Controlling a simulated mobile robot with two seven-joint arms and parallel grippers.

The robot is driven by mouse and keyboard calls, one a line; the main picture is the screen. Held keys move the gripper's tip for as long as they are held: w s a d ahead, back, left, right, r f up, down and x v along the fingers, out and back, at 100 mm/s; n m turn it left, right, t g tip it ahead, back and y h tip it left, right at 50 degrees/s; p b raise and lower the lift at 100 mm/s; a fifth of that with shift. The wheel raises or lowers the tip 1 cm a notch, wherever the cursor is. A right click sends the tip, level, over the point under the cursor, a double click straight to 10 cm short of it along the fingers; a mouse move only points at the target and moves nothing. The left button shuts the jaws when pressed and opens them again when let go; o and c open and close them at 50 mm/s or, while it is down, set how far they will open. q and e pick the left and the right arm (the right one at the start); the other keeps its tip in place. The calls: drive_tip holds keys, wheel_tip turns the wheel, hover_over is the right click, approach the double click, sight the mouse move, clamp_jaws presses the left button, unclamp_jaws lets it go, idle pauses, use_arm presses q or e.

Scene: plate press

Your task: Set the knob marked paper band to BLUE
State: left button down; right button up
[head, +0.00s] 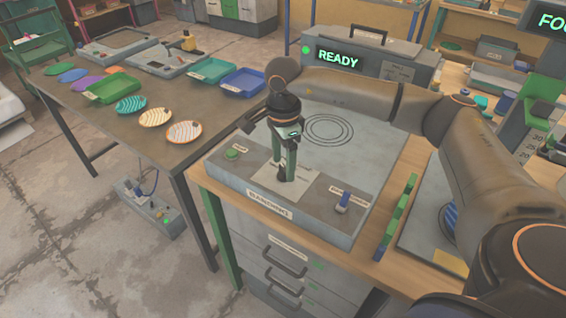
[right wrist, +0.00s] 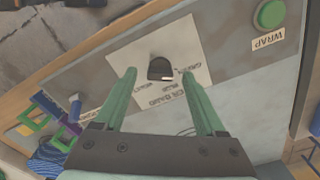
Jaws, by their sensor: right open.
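The paper band knob (right wrist: 160,69) is small and dark, with a light mark at its lower right edge in the right wrist view. It sits on a white label plate (right wrist: 112,52), which also shows in the head view (head: 300,165). The plate's print is upside down in the right wrist view; GREEN stands near the knob's right side, other words are hard to read. My right gripper (right wrist: 158,74) has green fingers, open, one on each side of the knob in that view; I see no clear contact. In the head view my right gripper (head: 283,176) partly hides the plate.
A green WRAP button (right wrist: 270,13) and a blue-topped switch (head: 343,202) flank the plate on the grey panel. A READY display (head: 338,58) stands behind. Trays and striped plates (head: 184,131) lie on the table at left.

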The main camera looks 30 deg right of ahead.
drive_tip(key=shift+f, duration=0.55)
clamp_jaws()
